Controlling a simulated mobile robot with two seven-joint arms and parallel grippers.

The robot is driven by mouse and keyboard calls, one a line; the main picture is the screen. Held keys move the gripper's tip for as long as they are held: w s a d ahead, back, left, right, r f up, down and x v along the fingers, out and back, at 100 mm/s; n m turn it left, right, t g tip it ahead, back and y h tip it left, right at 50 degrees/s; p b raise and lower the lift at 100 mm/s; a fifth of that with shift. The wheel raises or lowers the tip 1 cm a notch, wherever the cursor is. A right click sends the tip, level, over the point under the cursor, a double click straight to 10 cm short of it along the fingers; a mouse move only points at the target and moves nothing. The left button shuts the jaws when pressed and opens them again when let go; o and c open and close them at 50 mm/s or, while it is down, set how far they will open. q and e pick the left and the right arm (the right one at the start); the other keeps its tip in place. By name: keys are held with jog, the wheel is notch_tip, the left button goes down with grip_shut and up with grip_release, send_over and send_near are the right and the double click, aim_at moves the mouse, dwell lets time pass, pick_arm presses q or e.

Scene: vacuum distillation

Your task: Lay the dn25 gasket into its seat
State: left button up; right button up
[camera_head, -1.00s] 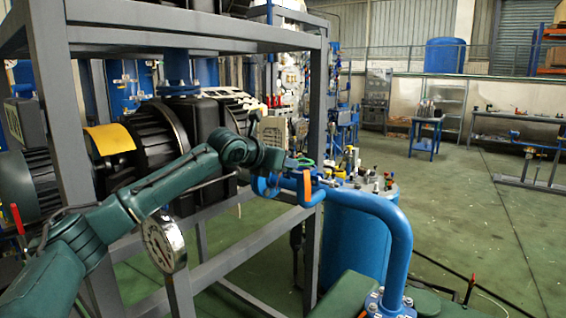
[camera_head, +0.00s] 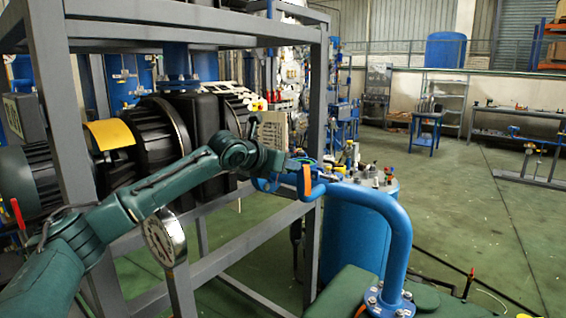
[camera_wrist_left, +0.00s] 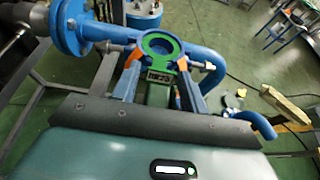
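The dn25 gasket (camera_wrist_left: 177,46) is a green ring with a labelled tab (camera_wrist_left: 160,76) in the left wrist view. In the head view my left gripper (camera_head: 294,167) is at the upper end of the bent blue pipe (camera_head: 385,212), and the gasket is hard to make out. My right gripper is not in view.
A grey frame (camera_head: 318,120) with dark machinery stands left of the pipe. A blue drum (camera_head: 350,235) stands behind the pipe. A blue flange (camera_wrist_left: 72,27) is left of the gasket. The green floor at right is open.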

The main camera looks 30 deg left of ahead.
pick_arm(q)
jog(key=shift+o, duration=1)
jog(key=b+v, duration=0.2)
jog(key=v, duration=1.1)
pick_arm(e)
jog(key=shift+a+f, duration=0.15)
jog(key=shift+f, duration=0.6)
pick_arm(q)
jog(key=shift+s+r, duration=0.1)
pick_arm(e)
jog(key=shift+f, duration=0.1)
